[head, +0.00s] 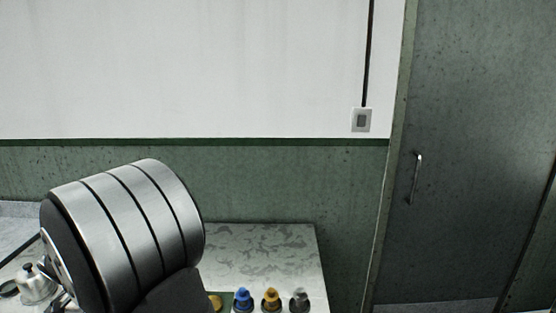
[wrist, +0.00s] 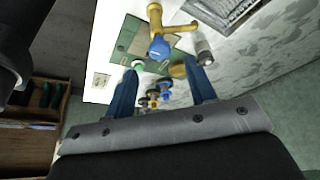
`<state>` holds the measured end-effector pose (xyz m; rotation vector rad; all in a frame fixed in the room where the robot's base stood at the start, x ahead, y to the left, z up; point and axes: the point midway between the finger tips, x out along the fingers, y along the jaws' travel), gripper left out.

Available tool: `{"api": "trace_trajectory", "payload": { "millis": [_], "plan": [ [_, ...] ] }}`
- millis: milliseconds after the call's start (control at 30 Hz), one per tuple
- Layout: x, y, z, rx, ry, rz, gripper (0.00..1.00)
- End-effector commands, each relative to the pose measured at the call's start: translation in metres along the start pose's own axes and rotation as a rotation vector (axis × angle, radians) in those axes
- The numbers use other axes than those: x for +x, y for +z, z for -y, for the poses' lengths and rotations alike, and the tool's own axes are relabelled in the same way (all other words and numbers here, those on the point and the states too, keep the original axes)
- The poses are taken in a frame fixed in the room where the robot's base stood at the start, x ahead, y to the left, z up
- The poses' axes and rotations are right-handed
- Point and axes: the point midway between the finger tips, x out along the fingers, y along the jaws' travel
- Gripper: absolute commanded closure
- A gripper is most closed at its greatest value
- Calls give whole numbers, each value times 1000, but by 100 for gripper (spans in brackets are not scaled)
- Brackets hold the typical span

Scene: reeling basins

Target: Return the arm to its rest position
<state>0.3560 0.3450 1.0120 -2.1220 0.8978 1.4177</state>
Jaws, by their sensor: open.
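My gripper (wrist: 160,66) shows in the wrist view as two blue fingers standing well apart. No object is clearly held between them. Beyond the fingertips are a brass tap with a blue cap (wrist: 158,47) and other small fittings, apart from the fingers as far as I can tell. In the head view a large silver banded link of my arm fills the lower left, and the gripper itself cannot be made out there. A blue-topped fitting (head: 243,300), a yellow one (head: 271,299) and a grey one (head: 299,299) stand in a row at the bottom edge.
A marbled grey worktop (head: 265,245) lies behind the fittings and is bare. A metal pot (head: 36,283) stands at the far left, near my arm. A green door (head: 470,150) is at right. In the wrist view, a wooden shelf (wrist: 25,150) is at left.

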Motion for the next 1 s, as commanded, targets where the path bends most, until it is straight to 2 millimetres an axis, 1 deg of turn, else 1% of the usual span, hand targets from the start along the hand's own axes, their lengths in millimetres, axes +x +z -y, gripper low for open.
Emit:
{"api": "trace_trajectory", "payload": {
  "millis": [33,100,200,267,333,600,1000],
  "plan": [
    [12,0,-1,-1,5,0,50],
    [25,0,-1,0,4,0,50],
    [46,0,-1,0,4,-1,50],
    [54,0,-1,-10,-1,0,50],
    [51,0,-2,-85,-37,1,50],
    [51,-1,-4,-332,-138,1,50],
    [52,-2,-7,-644,-267,1,50]
  ]
}}
